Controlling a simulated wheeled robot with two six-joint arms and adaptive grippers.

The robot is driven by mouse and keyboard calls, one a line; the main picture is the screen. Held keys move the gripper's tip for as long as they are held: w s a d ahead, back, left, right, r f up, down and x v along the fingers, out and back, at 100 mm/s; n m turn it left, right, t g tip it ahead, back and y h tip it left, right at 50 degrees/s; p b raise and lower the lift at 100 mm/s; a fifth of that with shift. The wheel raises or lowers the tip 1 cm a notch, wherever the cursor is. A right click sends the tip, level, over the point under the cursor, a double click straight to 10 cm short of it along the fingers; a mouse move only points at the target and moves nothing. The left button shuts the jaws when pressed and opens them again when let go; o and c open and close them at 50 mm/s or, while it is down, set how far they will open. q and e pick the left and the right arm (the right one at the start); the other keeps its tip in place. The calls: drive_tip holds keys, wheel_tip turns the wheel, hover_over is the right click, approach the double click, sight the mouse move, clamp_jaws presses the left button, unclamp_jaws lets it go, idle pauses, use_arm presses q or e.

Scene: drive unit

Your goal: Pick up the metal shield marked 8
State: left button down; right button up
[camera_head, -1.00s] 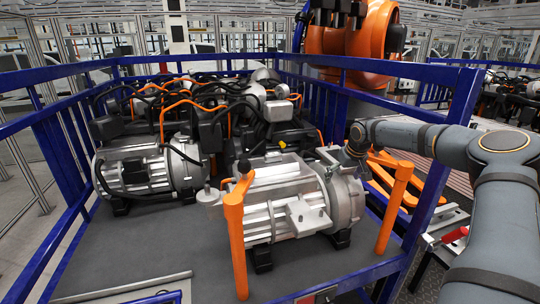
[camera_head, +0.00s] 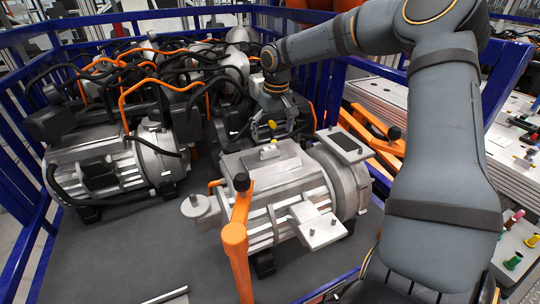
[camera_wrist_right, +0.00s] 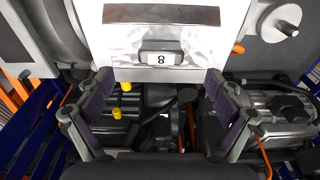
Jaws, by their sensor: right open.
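The metal shield marked 8 (camera_wrist_right: 200,72) is a silvery plate with a raised label block on top of the front drive unit. In the head view the shield (camera_head: 258,163) lies on the unit's upper side. My right gripper (camera_head: 277,124) is open and empty, just behind the shield's far edge. In the right wrist view the fingers of my right gripper (camera_wrist_right: 159,82) stand apart on either side of the shield's near edge, with nothing between them but the view below. Contact with the plate cannot be told. My left gripper is not in view.
A second drive unit (camera_head: 110,165) stands to the left. Black and orange cables (camera_head: 140,75) crowd the back. An orange post (camera_head: 236,250) rises in front.

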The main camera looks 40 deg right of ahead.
sight(270, 148)
drive_tip(key=f, duration=0.1)
drive_tip(key=w, duration=0.1)
drive_tip(key=f, duration=0.1)
drive_tip(key=shift+w+d+f, duration=0.25)
drive_tip(key=shift+w+f, duration=0.1)
drive_tip(key=f+p, duration=0.1)
drive_tip(key=p, duration=0.1)
drive_tip(key=shift+f+p, duration=0.2)
drive_tip(key=shift+p, duration=0.1)
wheel_tip(270, 148, down, 3)
drive_tip(key=shift+f+p, duration=0.1)
drive_tip(key=shift+p, duration=0.65)
drive_tip(key=shift+w+f, duration=0.15)
drive_tip(key=shift+f, duration=0.1)
drive_tip(key=shift+r, duration=0.1)
drive_tip(key=c, duration=1.3)
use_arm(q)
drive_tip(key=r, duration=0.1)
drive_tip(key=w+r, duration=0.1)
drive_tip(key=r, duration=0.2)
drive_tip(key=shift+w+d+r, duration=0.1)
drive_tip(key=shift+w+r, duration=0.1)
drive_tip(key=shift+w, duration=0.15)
use_arm(e)
drive_tip(key=shift+c, duration=0.8)
